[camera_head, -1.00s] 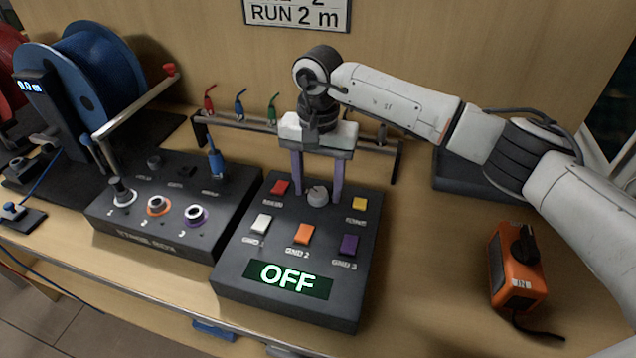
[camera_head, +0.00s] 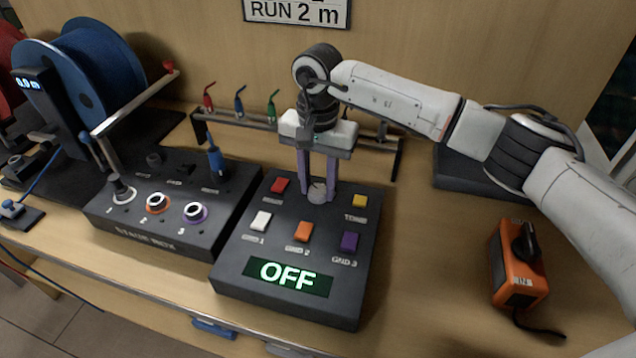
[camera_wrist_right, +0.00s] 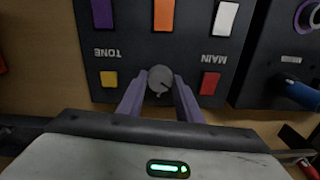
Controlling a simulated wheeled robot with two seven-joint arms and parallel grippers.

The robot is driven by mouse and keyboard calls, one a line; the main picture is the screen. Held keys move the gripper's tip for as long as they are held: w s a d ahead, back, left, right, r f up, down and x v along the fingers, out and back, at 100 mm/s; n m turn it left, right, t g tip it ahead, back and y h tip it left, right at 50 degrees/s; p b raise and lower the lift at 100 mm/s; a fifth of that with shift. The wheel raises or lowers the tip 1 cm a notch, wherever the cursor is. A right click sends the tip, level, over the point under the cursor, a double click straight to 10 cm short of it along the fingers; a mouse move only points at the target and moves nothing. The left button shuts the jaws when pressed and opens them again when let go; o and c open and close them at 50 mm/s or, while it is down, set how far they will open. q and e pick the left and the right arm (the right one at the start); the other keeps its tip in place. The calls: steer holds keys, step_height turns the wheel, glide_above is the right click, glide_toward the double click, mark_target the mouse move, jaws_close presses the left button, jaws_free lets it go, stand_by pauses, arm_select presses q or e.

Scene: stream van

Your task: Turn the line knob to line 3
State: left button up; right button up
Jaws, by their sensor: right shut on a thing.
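The line knob (camera_head: 317,192) is a small round grey knob near the back of a dark control box (camera_head: 228,272), between a red button (camera_head: 280,185) and a yellow button (camera_head: 359,200). The box's display (camera_head: 288,278) reads OFF in lit letters. My right gripper (camera_head: 317,196) reaches down from above, its two purple fingers shut on the knob's sides. The right wrist view shows the knob (camera_wrist_right: 160,79) between the fingertips, with a mark on its face. My left gripper is in neither current view.
A stage box (camera_head: 150,235) with several round sockets and a blue plug stands to the left. A blue cable reel (camera_head: 85,75) is behind it. An orange tester (camera_head: 517,265) lies right; the table between is clear.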

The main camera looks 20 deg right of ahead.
steer(key=m+b, duration=0.1)
steer(key=m, duration=0.4)
steer(key=m+b, duration=0.1)
steer(key=m, duration=0.4)
steer(key=shift+m, duration=0.3)
steer(key=m+b, duration=0.1)
steer(key=m, duration=0.7)
steer(key=shift+m, duration=2.2)
steer(key=o, duration=1)
steer(key=shift+o, duration=0.2)
